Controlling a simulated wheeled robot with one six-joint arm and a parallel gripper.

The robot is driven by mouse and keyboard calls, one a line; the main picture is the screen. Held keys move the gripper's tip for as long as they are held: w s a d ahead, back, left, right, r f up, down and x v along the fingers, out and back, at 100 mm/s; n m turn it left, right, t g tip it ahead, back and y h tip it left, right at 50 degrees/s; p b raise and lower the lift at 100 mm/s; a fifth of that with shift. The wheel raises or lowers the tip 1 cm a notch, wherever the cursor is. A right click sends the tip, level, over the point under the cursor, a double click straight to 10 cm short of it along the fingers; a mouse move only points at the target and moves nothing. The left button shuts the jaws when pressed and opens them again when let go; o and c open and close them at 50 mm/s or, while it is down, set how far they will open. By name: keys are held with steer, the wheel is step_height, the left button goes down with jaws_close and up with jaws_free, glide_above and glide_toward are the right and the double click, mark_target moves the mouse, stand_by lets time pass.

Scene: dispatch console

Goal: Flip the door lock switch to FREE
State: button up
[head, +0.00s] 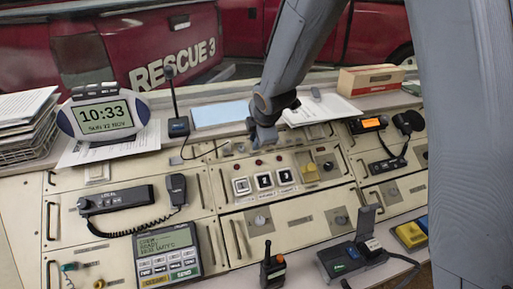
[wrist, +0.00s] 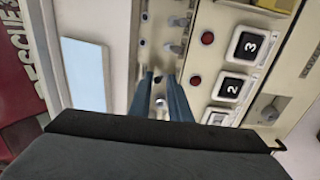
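The console's upper panel (head: 228,172) carries small switches, numbered buttons and red buttons. In the wrist view, small metal toggle switches (wrist: 175,48) stand in a row beside the red buttons, just beyond the fingertips. No label reading door lock or FREE is legible, so I cannot tell which is the door lock switch or its position. My gripper (head: 262,140) points down at the back edge of this panel in the head view. In the wrist view, my gripper (wrist: 160,76) shows two blue-grey fingers with a gap between them. Small metal fittings show in that gap; contact cannot be told.
Numbered buttons 1, 2 and 3 (head: 263,181) sit in front of the gripper. A desk microphone (head: 178,126) and clock (head: 103,117) stand to the left. Papers (head: 320,110) and a cardboard box (head: 370,79) lie behind. A handheld radio (head: 272,270) stands at the front.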

steer(key=p+v, duration=0.4)
steer(key=v, duration=0.2)
stand_by(0.5)
